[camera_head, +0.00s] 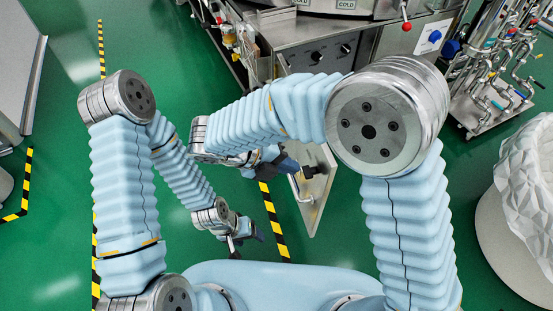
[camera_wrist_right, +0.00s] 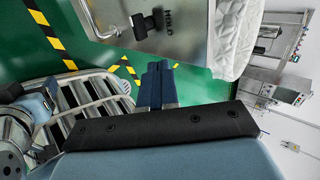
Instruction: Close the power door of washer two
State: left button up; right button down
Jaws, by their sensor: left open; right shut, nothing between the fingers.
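The power door (camera_head: 317,195) is a flat steel panel standing open, swung out from the front of the steel washer cabinet (camera_head: 315,38) in the head view. It has a dark latch and a bar handle. In the right wrist view the steel panel (camera_wrist_right: 182,42) and its black latch (camera_wrist_right: 147,22) are at the top. My right gripper (camera_head: 290,165) is shut and empty, beside the door's left side; its fingers (camera_wrist_right: 158,72) point toward the panel. Contact cannot be told. My left gripper (camera_head: 252,234) is open and empty, low over the floor, left of the door.
A pipe cart (camera_head: 497,65) stands right of the washer. A white-lined bin (camera_head: 525,200) is at the right edge. Yellow-black floor tape (camera_head: 273,222) runs just left of the door. Green floor (camera_head: 340,235) is clear around the door's lower end.

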aim_at(323, 168)
jog(key=d, duration=0.1)
jog(key=w+d+f, duration=0.1)
jog(key=d, duration=0.2)
jog(key=shift+w+d+f, duration=0.35)
jog(key=shift+d+f, duration=0.05)
jog(key=shift+w+d, duration=0.15)
jog(key=shift+d, duration=0.3)
